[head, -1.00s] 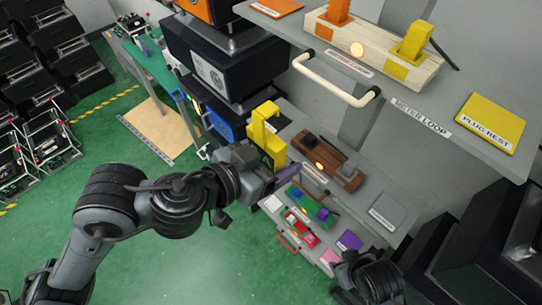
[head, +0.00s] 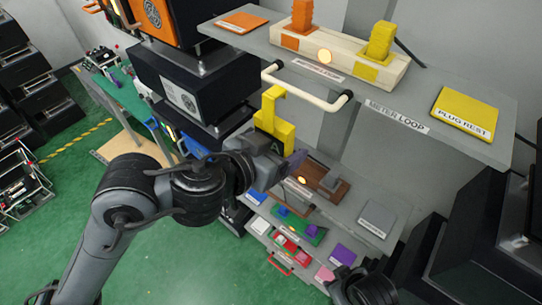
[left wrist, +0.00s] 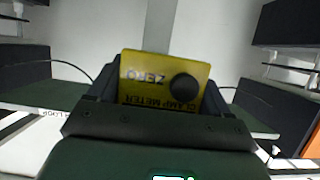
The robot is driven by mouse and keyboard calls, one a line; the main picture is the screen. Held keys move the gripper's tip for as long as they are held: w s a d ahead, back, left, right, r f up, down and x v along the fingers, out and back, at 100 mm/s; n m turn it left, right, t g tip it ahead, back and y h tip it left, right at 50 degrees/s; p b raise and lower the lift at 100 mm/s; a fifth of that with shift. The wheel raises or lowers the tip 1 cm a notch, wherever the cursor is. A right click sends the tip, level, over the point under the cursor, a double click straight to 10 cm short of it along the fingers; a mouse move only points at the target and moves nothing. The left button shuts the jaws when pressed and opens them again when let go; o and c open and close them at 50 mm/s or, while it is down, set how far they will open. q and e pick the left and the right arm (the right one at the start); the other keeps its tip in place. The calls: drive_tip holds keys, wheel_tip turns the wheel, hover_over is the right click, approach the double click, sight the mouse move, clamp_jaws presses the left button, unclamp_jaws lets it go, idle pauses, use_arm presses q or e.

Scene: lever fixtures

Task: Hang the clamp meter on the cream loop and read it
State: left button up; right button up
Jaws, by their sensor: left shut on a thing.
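The yellow clamp meter (head: 275,131) is upright in the head view, with its hooked jaw at the top. My left gripper (left wrist: 160,98) is shut on it. In the left wrist view the clamp meter (left wrist: 158,75) shows its ZERO label and a dark round knob between the fingers. The cream loop (head: 307,97) sticks out from the front edge of the upper shelf, beside the METER LOOP label. In the picture the meter's hooked top is just below the loop's left end; I cannot tell if they touch. My right gripper (head: 365,287) is partly seen at the bottom edge, its jaws unclear.
The upper shelf (head: 475,142) carries a wooden block (head: 345,58) with orange and yellow plugs and a yellow PLUG REST pad (head: 466,114). The lower shelf (head: 345,222) holds a brown fixture (head: 325,178) and a grey pad (head: 377,218). Dark equipment stands at left and right.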

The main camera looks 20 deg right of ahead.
use_arm(q)
drive_tip(key=shift+r+b+x, duration=0.2)
drive_tip(key=shift+b+x, duration=0.7)
drive_tip(key=shift+x, duration=0.45)
drive_tip(key=shift+r+b+x, duration=0.25)
drive_tip(key=shift+b+x, duration=0.6)
drive_tip(key=shift+x, duration=0.55)
drive_tip(key=shift+d, duration=0.15)
drive_tip(key=o, duration=1.1)
drive_tip(key=shift+f, duration=0.1)
